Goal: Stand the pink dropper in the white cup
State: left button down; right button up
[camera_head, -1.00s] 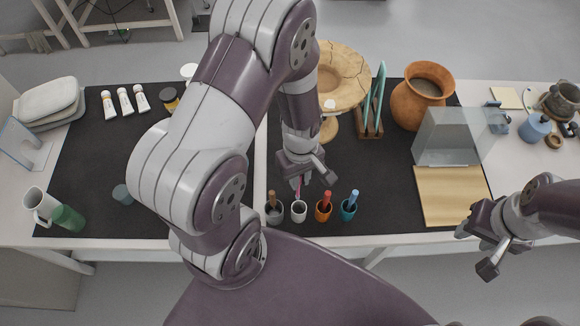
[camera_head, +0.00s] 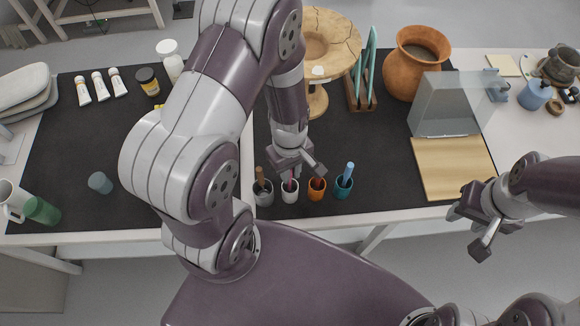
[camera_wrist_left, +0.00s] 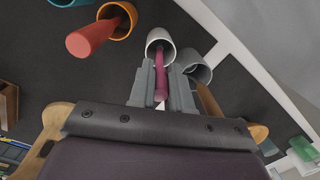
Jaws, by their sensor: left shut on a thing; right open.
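The white cup (camera_head: 289,196) stands on the dark mat in a row of cups near the table's front edge. My left gripper (camera_head: 291,174) is above it, shut on the pink dropper (camera_head: 290,185). In the left wrist view the dropper (camera_wrist_left: 161,82) lies between the two fingers, and its far end reaches into the mouth of the white cup (camera_wrist_left: 159,37). I cannot tell whether it touches the cup's bottom. My right gripper (camera_head: 464,222) is open and empty in front of the table at the right.
A grey cup (camera_head: 263,197) with a brown-handled tool is close left of the white cup. An orange cup (camera_head: 317,193) with a red stick and a teal cup (camera_head: 343,190) with a blue stick stand to the right. A wooden board (camera_head: 452,168) lies further right.

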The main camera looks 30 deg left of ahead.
pick_arm(q)
jog(key=shift+f+b, duration=0.3)
jog(key=shift+f, duration=0.55)
jog(key=c, duration=1)
grip_release()
jog(key=r, duration=0.4)
jog(key=r+p, duration=0.1)
jog(key=r, duration=0.7)
jog(key=shift+w+a+r, duration=0.25)
jog(key=shift+w+r, duration=0.1)
jog(key=shift+w, duration=0.05)
